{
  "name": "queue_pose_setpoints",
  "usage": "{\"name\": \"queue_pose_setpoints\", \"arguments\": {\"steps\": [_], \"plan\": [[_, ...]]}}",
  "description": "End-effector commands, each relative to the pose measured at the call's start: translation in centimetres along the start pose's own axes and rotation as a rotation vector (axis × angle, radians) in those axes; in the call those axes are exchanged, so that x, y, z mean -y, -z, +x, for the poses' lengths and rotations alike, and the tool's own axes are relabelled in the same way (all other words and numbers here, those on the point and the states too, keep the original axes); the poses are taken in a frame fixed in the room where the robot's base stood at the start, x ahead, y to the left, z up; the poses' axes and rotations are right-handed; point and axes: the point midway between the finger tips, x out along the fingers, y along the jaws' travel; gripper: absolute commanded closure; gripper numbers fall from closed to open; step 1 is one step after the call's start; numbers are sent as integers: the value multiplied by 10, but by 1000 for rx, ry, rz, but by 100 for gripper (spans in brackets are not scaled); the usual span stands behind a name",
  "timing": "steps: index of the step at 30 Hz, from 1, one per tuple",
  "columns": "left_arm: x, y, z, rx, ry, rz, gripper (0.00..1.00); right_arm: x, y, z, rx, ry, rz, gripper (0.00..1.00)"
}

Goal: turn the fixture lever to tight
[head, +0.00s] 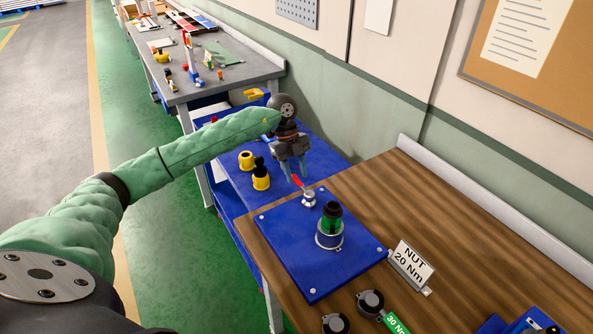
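The fixture lever (297,182) is a short red handle on a round silver hub (309,199), near the back corner of a blue fixture plate (285,237). The handle points up and left in the picture from the hub. My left gripper (295,174) reaches in from the left and points down, its two blue fingers apart right above the red handle. I cannot tell if a finger touches it. A green cylinder with a black top (331,220) stands in a silver ring on the plate. My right gripper is out of view.
The plate lies on a wooden bench (420,215). A "NUT 20 Nm" sign (411,264) stands right of it, and round dark tools (370,302) lie in front. Yellow and black parts (260,177) stand on a blue surface at left. The bench's back right is clear.

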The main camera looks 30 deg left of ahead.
Motion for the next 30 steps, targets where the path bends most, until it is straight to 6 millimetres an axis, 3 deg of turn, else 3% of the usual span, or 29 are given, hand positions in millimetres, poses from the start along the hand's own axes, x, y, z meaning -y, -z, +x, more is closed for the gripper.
{"name": "queue_pose_setpoints", "arguments": {"steps": [13,19,30], "plan": [[0,0,9,-1,-1,0,64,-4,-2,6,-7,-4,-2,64],[0,0,9,0,-1,0,100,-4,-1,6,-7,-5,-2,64],[-2,-1,9,0,7,-16,100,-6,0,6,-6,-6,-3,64]]}}
